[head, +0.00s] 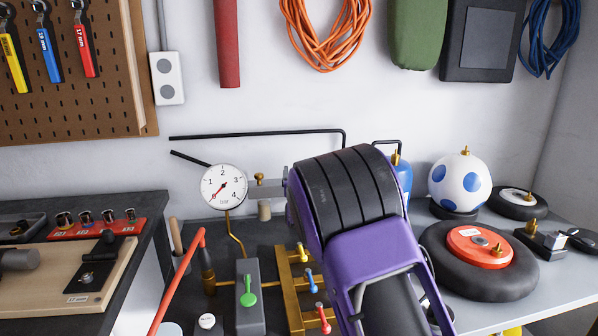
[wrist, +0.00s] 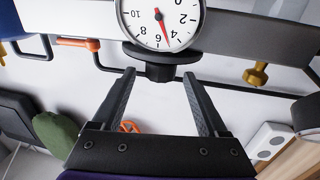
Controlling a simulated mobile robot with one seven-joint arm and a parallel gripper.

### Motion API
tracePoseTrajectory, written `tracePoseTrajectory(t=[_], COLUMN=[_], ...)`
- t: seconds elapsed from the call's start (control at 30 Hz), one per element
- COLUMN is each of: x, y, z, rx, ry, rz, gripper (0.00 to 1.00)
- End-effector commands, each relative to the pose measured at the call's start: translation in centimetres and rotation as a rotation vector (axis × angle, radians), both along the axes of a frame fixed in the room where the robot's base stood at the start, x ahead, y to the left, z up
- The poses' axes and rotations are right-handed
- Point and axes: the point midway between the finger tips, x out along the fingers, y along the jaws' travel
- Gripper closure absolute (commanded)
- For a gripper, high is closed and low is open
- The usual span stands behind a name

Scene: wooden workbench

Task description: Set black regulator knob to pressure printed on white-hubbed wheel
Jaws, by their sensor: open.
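The black regulator knob (wrist: 160,72) shows in the wrist view, just below a round white gauge (wrist: 160,18). That view is upside down. My gripper (wrist: 159,74) is open, with one finger on each side of the knob; contact cannot be told. The gauge's red needle points between 4 and 6. In the head view my arm hides the knob, that gauge and my fingers.
A red-hubbed wheel (head: 455,277) lies nearer at right, in front of a blue-spotted ball (head: 459,183). A second gauge (head: 224,187) at left reads about 0. A brass manifold (head: 291,290) with coloured levers and a grey box with a green lever (head: 247,289) stand left of my arm.

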Motion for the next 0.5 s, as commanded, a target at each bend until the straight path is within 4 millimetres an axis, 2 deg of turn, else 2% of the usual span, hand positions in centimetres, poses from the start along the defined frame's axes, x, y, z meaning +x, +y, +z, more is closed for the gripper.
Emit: tracePoseTrajectory(t=[0.17, 0.47, 0.5], x=[1.09, 1.23, 1.22], y=[0.09, 0.13, 0.14], z=[0.0, -0.02, -0.02], rx=[0.0, 0.0, 0.0], ry=[0.0, 0.001, 0.001], rz=[-0.001, 0.0, 0.0], gripper=[0.24, 0.24, 0.29])
